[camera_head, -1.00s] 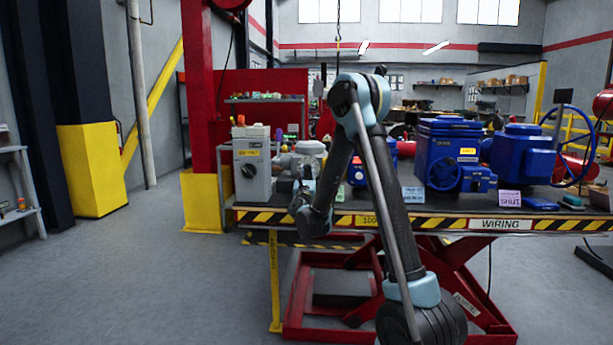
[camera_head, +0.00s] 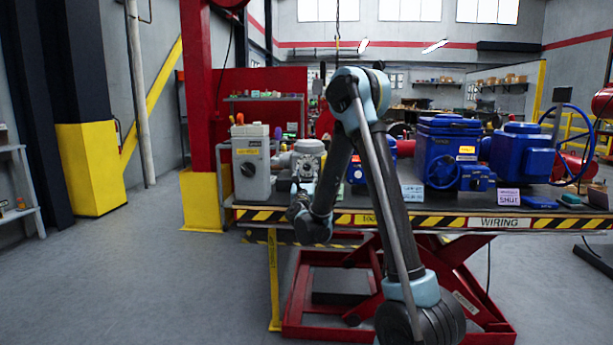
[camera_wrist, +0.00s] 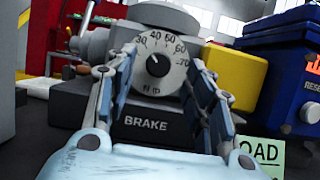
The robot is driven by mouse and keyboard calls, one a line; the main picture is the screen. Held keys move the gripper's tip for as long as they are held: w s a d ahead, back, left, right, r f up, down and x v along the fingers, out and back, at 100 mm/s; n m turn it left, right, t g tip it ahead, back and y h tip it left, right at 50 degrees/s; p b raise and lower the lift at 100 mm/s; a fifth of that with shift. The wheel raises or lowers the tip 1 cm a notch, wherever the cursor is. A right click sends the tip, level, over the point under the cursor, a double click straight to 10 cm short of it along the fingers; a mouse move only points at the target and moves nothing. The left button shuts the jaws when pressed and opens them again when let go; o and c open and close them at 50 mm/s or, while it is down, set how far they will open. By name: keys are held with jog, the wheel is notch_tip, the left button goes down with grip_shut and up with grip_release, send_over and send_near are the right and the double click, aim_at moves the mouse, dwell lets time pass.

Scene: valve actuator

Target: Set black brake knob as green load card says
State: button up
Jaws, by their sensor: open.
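The black brake knob (camera_wrist: 158,65) sits on a round pale dial (camera_wrist: 176,76) with numbers from 30 to 70, in the wrist view. A small light mark shows on the knob's upper left; its exact reading is unclear. A plate below reads BRAKE (camera_wrist: 146,125). The green load card (camera_wrist: 262,152) is at the lower right, cut off by the frame; only "OAD" is readable. My gripper (camera_wrist: 163,60) is open, one finger either side of the dial in the picture, with nothing between them. Whether the fingertips reach the knob's depth is unclear. My gripper (camera_head: 300,190) is before the grey brake unit (camera_head: 308,160) in the head view.
A grey switch box (camera_head: 250,165) stands left of the brake unit on the striped-edge table (camera_head: 400,218). Blue actuators (camera_head: 448,145) stand to the right. In the wrist view, a yellow block (camera_wrist: 232,75) and a blue housing (camera_wrist: 285,75) are close on the right.

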jog(key=s, duration=0.8)
jog(key=shift+s+a, duration=0.15)
jog(key=shift+s, duration=0.1)
jog(key=s+d+m+g+h, duration=0.2)
jog(key=d+m+g+h, duration=0.45)
jog(key=d+m, duration=0.9)
jog(key=s+d+f+m+g+h, duration=0.1)
jog(key=s+d+f+m+g, duration=0.2)
jog(key=s+d, duration=0.35)
jog(key=s+d+f+m+g, duration=0.2)
jog(key=s+d+m+g, duration=0.1)
jog(key=d, duration=0.6)
jog(key=s+d+f+m+g+y, duration=0.1)
jog(key=s+d+f+m+g, duration=0.1)
jog(key=s+f+m, duration=0.35)
jog(key=s+d+f+m+g+y, duration=0.1)
jog(key=s+f+m+g+y, duration=0.15)
jog(key=s, duration=0.65)
jog(key=s+a+f+m+g+y, duration=0.1)
jog(key=s+a+f+m+y, duration=0.1)
jog(key=s, duration=0.5)
jog(key=s+a+f+m+g+y, duration=0.2)
jog(key=s+a+f+m, duration=0.1)
jog(key=s, duration=0.3)
jog(key=shift+s+a+f+m+y, duration=0.25)
jog(key=shift+s+a+m+y, duration=0.15)
jog(key=shift+a, duration=0.4)
